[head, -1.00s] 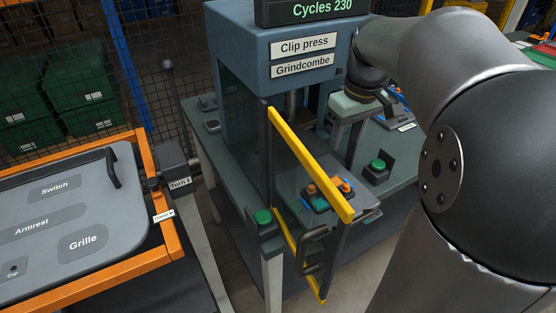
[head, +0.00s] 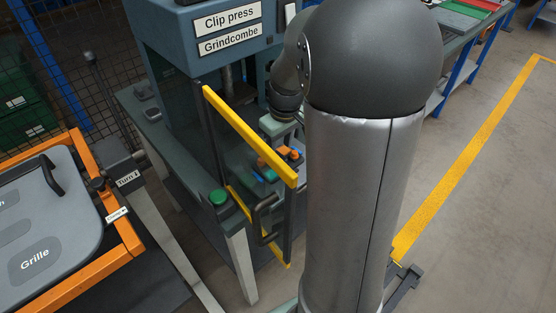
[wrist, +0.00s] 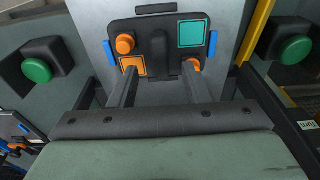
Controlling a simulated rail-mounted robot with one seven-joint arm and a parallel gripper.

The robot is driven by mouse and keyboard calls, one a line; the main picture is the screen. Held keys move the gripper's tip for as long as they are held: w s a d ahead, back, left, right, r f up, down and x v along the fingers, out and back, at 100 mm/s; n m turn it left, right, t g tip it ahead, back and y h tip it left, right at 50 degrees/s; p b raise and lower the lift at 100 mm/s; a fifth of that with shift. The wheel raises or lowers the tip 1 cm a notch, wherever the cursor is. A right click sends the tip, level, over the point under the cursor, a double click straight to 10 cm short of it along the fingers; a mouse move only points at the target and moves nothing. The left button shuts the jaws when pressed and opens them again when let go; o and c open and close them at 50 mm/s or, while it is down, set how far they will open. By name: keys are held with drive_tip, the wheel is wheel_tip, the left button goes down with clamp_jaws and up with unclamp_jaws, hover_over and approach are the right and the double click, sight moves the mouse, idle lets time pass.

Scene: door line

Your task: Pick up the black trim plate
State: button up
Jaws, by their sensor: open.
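The black trim plate (wrist: 143,42) lies on the grey surface of the clip press. In the wrist view it bears orange and teal squares, orange knobs, blue side tabs and a raised black middle piece.
Green buttons flank the plate in the wrist view, one at left (wrist: 36,70) and one at right (wrist: 296,50). An orange-framed panel fixture (head: 115,265) stands at the left. Open floor lies at right.

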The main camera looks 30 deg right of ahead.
drive_tip(key=shift+w+a+f, duration=0.1)
drive_tip(key=shift+w+f, duration=0.05)
drive_tip(key=shift+f, duration=1.4)
clamp_jaws()
drive_tip(key=shift+r, duration=0.1)
